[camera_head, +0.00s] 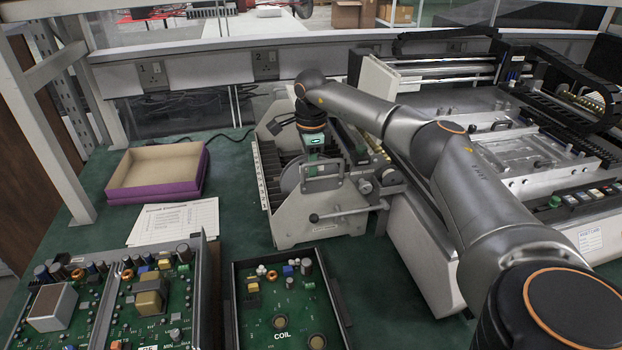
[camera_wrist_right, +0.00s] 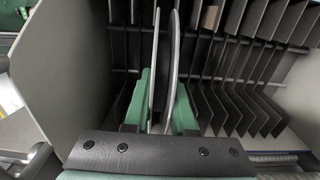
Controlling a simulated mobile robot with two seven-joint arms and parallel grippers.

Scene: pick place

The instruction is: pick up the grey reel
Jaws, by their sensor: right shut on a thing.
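The grey reel (camera_head: 291,178) stands on edge in a slotted rack (camera_head: 283,232) on the green bench. In the right wrist view the reel (camera_wrist_right: 174,62) shows edge-on as thin grey flanges. My right gripper (camera_head: 322,168) reaches down over the rack from above. In the right wrist view the green fingers of this gripper (camera_wrist_right: 163,108) are shut on the reel, one on each side. The lower part of the reel is hidden among the dividers. My left gripper is in neither view.
Dark dividers (camera_wrist_right: 240,100) line the rack beside the reel. A machine (camera_head: 430,250) stands close on the right. Circuit boards (camera_head: 285,310) lie in front. A purple box (camera_head: 158,192) and a printed sheet (camera_head: 175,222) lie to the left.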

